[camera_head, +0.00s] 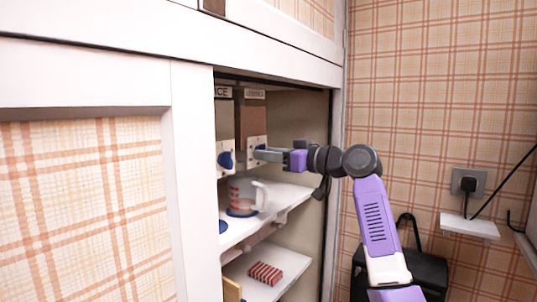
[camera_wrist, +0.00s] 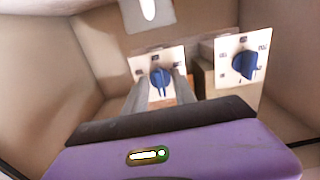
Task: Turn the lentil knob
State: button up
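Two dispensers with blue knobs on pale dial plates are side by side in the cupboard. The right one has a label (camera_head: 255,94) too small to read surely; the left label (camera_head: 222,91) ends in "ICE". My gripper (camera_head: 257,153) reaches in from the right to the right dispenser's dial plate (camera_head: 257,142). In the wrist view, its fingers (camera_wrist: 160,86) are apart, one on each side of that blue knob (camera_wrist: 160,76). I cannot tell whether they touch it. The other blue knob (camera_wrist: 244,65) is free; it also shows in the head view (camera_head: 225,159).
A pale mug (camera_head: 243,192) stands on the shelf (camera_head: 280,203) below the dials. A red striped block (camera_head: 265,273) lies on the lower shelf. The cupboard frame (camera_head: 195,180) is close on the left. A socket with a plug (camera_head: 468,185) is on the right wall.

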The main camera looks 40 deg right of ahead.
jog(key=shift+r, duration=0.1)
jog(key=v, duration=0.7)
jog(key=shift+s, duration=0.4)
jog(key=shift+d, duration=0.1)
